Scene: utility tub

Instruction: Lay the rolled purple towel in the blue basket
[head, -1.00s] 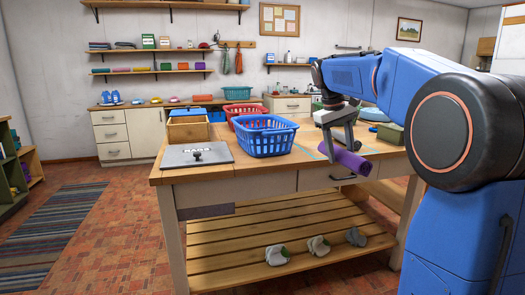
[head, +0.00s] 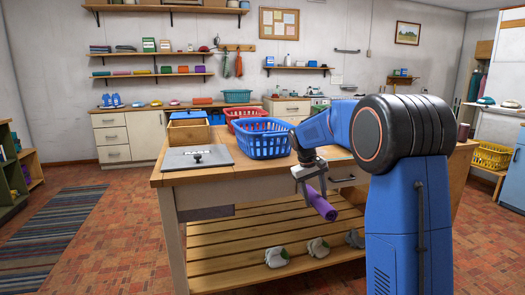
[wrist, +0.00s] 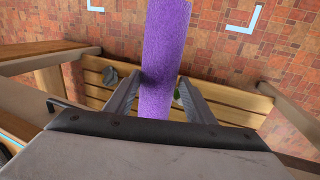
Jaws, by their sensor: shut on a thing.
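The rolled purple towel (head: 322,205) is held by my gripper (head: 311,184) in front of the wooden table's front edge, above the slatted lower shelf. The towel hangs tilted, its lower end toward the right. In the wrist view, the towel (wrist: 166,45) runs between the two fingers of my gripper (wrist: 158,95), which are closed on it. The blue basket (head: 262,148) stands upright on the table, behind and left of my gripper. It has slotted sides and an open top. Its floor is mostly hidden.
A grey lidded panel (head: 196,158) lies left of the basket on the table. A wooden box (head: 188,133) and a red basket (head: 246,112) stand behind. Pale shoes or cloths (head: 277,257) lie on the lower shelf (head: 235,240). My arm hides the table's right part.

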